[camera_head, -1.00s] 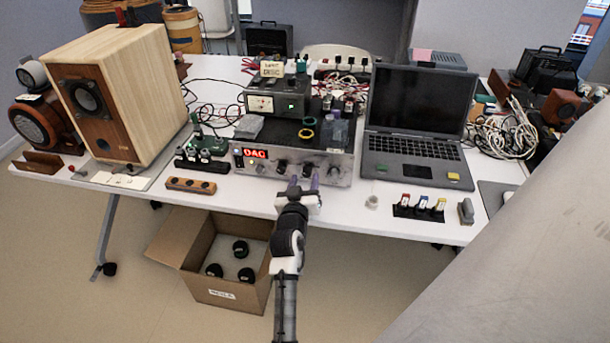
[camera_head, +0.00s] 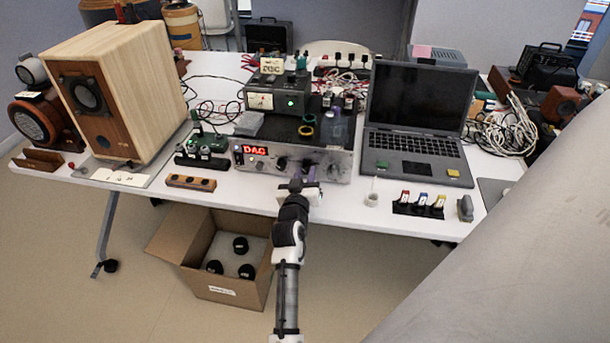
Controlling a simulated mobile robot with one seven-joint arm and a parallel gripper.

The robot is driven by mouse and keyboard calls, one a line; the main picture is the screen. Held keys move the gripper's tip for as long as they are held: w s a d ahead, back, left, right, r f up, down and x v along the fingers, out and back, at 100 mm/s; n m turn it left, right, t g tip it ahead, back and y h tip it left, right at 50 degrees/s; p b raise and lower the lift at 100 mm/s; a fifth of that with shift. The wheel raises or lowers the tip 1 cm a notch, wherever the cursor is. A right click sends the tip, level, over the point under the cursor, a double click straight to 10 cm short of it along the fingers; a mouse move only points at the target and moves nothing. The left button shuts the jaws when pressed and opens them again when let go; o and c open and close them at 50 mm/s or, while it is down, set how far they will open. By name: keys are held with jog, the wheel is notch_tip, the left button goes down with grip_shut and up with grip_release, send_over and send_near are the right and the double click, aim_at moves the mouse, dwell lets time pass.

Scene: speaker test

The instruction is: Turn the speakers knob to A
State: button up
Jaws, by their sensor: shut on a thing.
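The amplifier (camera_head: 256,168) stands on the table with its silver front panel toward me and a red lit display reading "DAC". A dark knob (camera_head: 282,163) shows on the panel, left of my gripper.
An open laptop (camera_head: 415,150) stands right of the amplifier, and a wooden speaker (camera_head: 150,90) at left. An open cardboard box (camera_head: 222,289) sits on the floor below.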

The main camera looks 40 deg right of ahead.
jog(key=shift+f+b, duration=0.1)
jog(key=shift+b, duration=0.3)
jog(key=m+b, duration=0.3)
jog(key=shift+f, duration=0.15)
jog(key=m+b, duration=0.4)
jog(key=shift+m, duration=0.3)
jog(key=shift+r, duration=0.2)
jog(key=o, duration=1)
jog(key=b+v, duration=0.3)
jog(key=v, duration=1.1)
jog(key=shift+w, duration=0.1)
